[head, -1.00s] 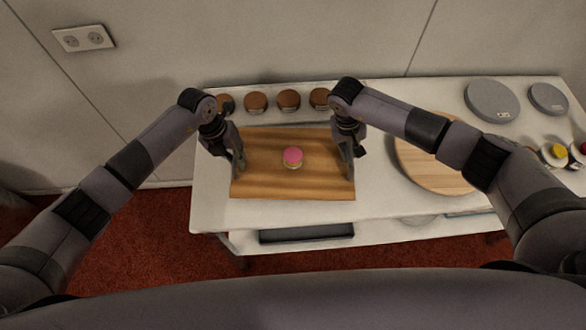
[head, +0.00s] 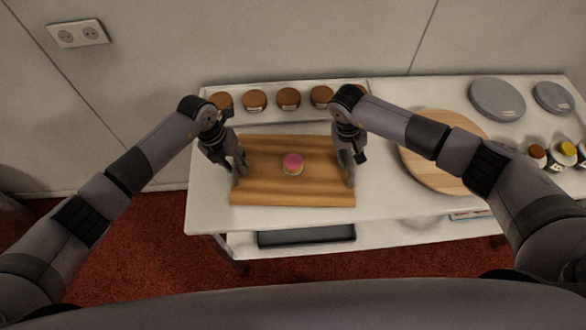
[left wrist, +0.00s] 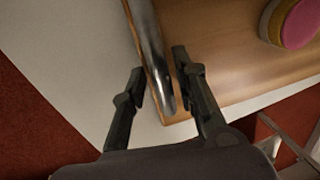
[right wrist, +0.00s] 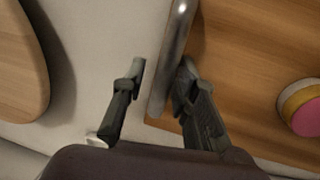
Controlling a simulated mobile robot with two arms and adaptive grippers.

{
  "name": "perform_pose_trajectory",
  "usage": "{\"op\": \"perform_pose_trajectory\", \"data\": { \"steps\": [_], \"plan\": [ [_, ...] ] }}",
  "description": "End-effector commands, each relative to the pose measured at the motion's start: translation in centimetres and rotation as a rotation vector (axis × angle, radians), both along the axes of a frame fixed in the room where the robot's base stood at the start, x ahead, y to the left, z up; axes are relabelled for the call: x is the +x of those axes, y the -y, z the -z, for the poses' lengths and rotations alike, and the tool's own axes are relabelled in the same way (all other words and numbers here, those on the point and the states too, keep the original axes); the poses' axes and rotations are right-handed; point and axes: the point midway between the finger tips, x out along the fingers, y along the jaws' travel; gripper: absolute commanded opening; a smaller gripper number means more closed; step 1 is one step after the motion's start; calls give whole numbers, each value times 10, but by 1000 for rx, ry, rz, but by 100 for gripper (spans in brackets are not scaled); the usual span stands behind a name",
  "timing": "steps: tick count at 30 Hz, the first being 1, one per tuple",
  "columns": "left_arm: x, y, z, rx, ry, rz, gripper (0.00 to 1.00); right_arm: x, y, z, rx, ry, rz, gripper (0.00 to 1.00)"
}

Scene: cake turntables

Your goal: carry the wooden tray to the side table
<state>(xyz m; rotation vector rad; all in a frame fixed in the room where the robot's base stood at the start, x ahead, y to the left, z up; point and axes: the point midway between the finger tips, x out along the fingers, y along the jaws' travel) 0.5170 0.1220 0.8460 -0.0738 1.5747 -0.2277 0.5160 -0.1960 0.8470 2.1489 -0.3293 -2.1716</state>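The wooden tray (head: 265,195) is a flat brown board with a metal handle at each short end, over the left part of the white table. A small pink-topped cake (head: 292,163) stands near its middle. My left gripper (head: 238,168) is at the tray's left end, its fingers on either side of the left handle (left wrist: 152,60). My right gripper (head: 350,170) is at the right end, its fingers on either side of the right handle (right wrist: 170,55). Whether the tray clears the tabletop is hard to tell.
A rack (head: 305,115) with several brown-topped jars stands behind the tray. A round wooden board (head: 425,170) is close on the right, with grey discs (head: 497,98) and small cakes (head: 568,148) beyond. A dark tray (head: 306,236) lies on the lower shelf. Red floor is in front.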

Motion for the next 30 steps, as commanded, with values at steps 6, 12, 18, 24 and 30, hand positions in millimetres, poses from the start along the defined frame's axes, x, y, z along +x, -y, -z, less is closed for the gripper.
{"op": "perform_pose_trajectory", "data": {
  "steps": [6, 12, 18, 24, 30],
  "plan": [
    [0, 2, 0, -3, 0, 2, 33, 0, -2, 0, 3, 0, -2, 33],
    [0, 1, -5, -4, 2, 2, 33, 0, -2, 0, 4, 0, -2, 33],
    [2, -6, -36, -4, 5, 3, 33, 0, -2, 0, 4, 1, -2, 33],
    [3, -14, -79, -3, 5, 2, 33, 0, -2, 0, 4, 1, -2, 33],
    [3, -20, -108, -2, 2, 2, 33, 0, -2, 0, 4, 1, -2, 33]
  ]
}}
